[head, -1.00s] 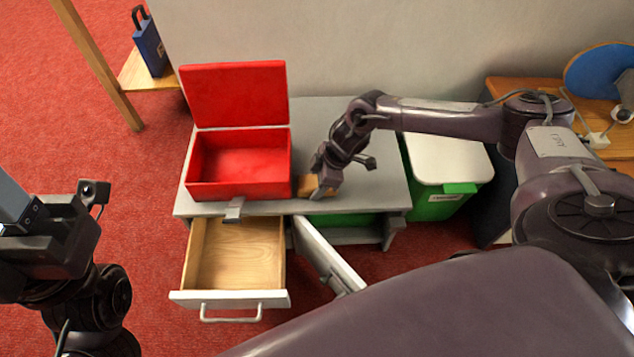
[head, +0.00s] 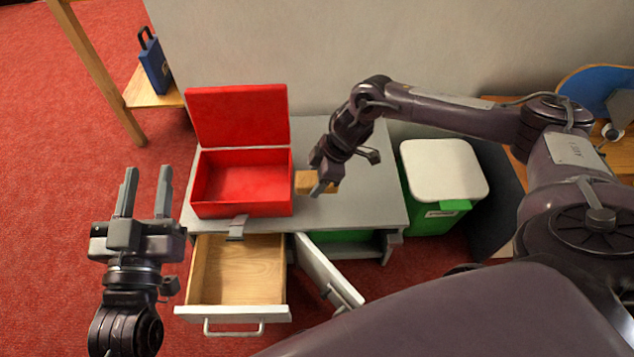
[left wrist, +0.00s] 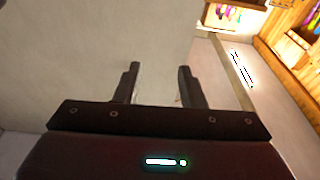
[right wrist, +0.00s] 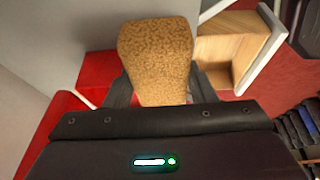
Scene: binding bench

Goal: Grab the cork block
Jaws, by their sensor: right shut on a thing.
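The cork block (right wrist: 156,58) is tan and speckled and fills the space between the fingers in the right wrist view. In the head view the block (head: 308,181) shows beside the red box's right wall, partly hidden by my gripper. My right gripper (head: 322,187) is shut on it, close over the grey bench top; I cannot tell whether the block touches the bench. My left gripper (head: 145,192) is raised at the left, open and empty, with its fingers pointing away. Its two parted fingers (left wrist: 158,88) also show in the left wrist view.
An open red box (head: 240,207) stands on the grey bench (head: 365,205). Below it a wooden drawer (head: 237,272) is pulled out and a cabinet door (head: 326,272) stands ajar. A green bin (head: 436,220) with a white lid is at the right.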

